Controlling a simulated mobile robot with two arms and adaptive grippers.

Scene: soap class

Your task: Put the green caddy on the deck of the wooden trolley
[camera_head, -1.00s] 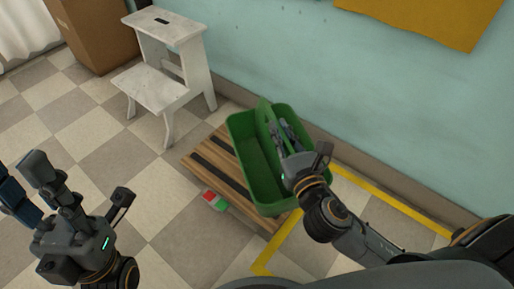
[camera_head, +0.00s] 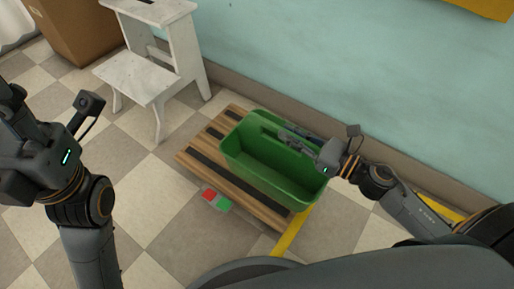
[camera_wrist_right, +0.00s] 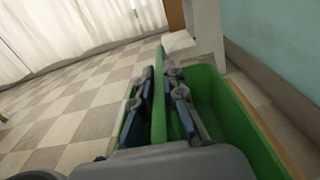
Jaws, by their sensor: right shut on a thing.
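The green caddy (camera_head: 255,172) is an open tub with a raised middle divider, over the slatted wooden trolley (camera_head: 195,158). Its near right end reaches the deck's right edge; slats show to its left and in front. I cannot tell whether its base touches the deck. My right gripper (camera_head: 291,138) is shut on the caddy's divider. In the right wrist view, the fingers (camera_wrist_right: 160,88) lie on both sides of the green divider (camera_wrist_right: 159,105). My left gripper (camera_head: 12,100) is at the left edge, away from the caddy, its fingertips partly cut off.
A white step stool (camera_head: 150,75) stands behind the trolley to the left, with a cardboard box (camera_head: 75,28) beyond. A blue wall (camera_head: 300,50) runs behind. A red and green block (camera_head: 216,201) is at the trolley's near side. Yellow floor tape (camera_head: 292,232) lies to the right.

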